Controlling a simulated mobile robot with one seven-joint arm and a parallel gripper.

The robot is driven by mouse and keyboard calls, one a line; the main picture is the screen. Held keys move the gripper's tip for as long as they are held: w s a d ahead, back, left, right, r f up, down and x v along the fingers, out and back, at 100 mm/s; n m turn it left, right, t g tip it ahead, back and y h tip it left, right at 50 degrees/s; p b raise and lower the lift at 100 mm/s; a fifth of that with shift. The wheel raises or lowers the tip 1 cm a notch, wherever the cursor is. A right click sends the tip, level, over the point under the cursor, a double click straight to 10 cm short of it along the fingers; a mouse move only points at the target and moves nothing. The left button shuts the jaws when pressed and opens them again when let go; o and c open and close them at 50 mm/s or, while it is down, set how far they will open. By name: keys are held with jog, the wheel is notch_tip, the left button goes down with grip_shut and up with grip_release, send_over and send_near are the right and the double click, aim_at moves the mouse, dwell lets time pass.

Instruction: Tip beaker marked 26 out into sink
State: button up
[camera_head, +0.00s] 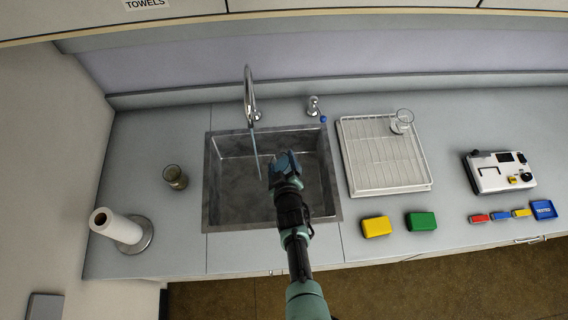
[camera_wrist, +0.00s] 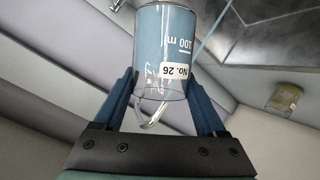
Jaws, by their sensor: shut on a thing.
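The beaker marked No. 26 (camera_wrist: 172,48) is clear, with a white label, a 100 ml mark and blue contents. It sits between the two blue fingers of my gripper (camera_wrist: 165,98) in the wrist view, and the fingers are shut on it. In the head view my gripper (camera_head: 285,163) is over the grey sink (camera_head: 235,208), and the beaker is hard to make out there. I cannot tell how far the beaker is tilted.
A tap (camera_head: 249,90) at the back has a thin pale blue stream below its spout, left of my gripper. A brownish beaker (camera_head: 175,177) and a paper roll (camera_head: 115,226) stand left. A white rack (camera_head: 385,155) with a clear glass (camera_head: 402,121), and yellow (camera_head: 376,227) and green (camera_head: 421,221) sponges are right.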

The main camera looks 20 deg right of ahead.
jog(key=shift+a+f+b, duration=0.15)
jog(key=shift+f+b, duration=0.45)
jog(key=shift+b, duration=0.2)
jog(key=b, duration=0.3)
jog(key=shift+w+a+f+n, duration=0.1)
jog(key=shift+a+f+n, duration=0.2)
jog(key=shift+n, duration=0.1)
jog(key=shift+h+b, duration=0.3)
jog(key=shift+b, duration=0.25)
jog(key=shift+d+b, duration=0.1)
jog(key=shift+b, duration=0.4)
